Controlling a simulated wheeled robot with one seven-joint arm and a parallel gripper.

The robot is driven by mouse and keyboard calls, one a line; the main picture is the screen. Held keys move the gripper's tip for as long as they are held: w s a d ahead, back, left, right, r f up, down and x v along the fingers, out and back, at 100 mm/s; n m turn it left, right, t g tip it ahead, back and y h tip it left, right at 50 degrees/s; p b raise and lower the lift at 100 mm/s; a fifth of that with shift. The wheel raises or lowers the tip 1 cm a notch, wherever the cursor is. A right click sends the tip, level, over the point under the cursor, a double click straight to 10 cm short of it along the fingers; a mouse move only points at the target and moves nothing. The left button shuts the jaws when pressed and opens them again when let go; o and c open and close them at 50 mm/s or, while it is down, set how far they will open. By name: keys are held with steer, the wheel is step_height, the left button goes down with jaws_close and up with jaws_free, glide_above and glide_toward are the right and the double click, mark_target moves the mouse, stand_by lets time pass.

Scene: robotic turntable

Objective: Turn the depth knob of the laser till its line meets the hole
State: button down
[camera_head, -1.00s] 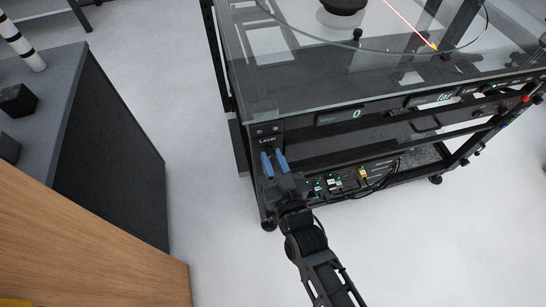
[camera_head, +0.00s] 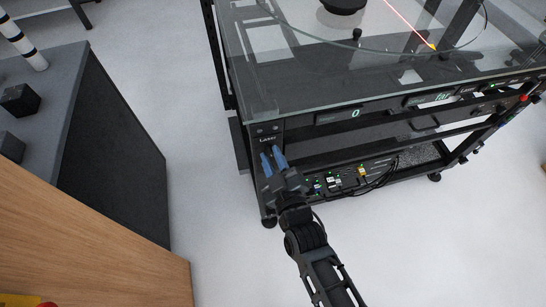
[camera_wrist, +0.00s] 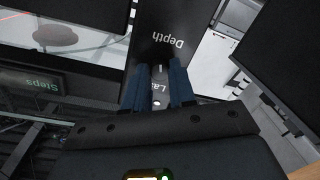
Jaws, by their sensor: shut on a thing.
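My gripper (camera_head: 271,152) is at the front left corner of the glass-topped rig, by the panel marked "Laser". In the wrist view my gripper (camera_wrist: 159,70) has its two blue fingers on either side of a small dark depth knob (camera_wrist: 158,69), shut on it; the fingers hide most of it. The "Depth" label (camera_wrist: 168,40) shows upside down just beyond the fingertips. The red laser line (camera_head: 408,22) runs across the glass and ends at a bright orange spot (camera_head: 432,46) near the turntable's edge. I cannot make out the hole.
The glass top (camera_head: 290,95) reaches over the panel close to my fingers. A display (camera_head: 355,114) reads 0. Cables and small lit modules (camera_head: 335,182) sit on the lower shelf. A dark cabinet (camera_head: 110,150) stands to the left, with clear floor between.

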steer(key=shift+s+f, duration=0.1)
steer(key=shift+f, duration=0.05)
steer(key=c, duration=0.9)
jaws_free()
steer(key=shift+c, duration=0.2)
steer(key=v, duration=0.7)
steer(key=shift+s+d, duration=0.15)
steer(key=shift+s, duration=0.15)
steer(key=s+d+r+m+h, duration=0.25)
steer(key=s+d+r, duration=0.2)
steer(key=s, duration=0.35)
steer(key=s+d+r+m+g+h, duration=0.1)
steer(key=s+d+r+m, duration=0.2)
steer(key=s+d, duration=0.4)
steer(key=s+d+r+m+h, duration=0.2)
steer(key=s+d+r+m, duration=0.15)
steer(key=s, duration=0.55)
steer(key=s+d+r+g, duration=0.1)
steer(key=s+d+r, duration=0.3)
steer(key=s+r, duration=0.2)
step_height(320, 180, up, 2)
steer(key=shift+d+r+m, duration=0.2)
steer(key=shift+d+m, duration=0.2)
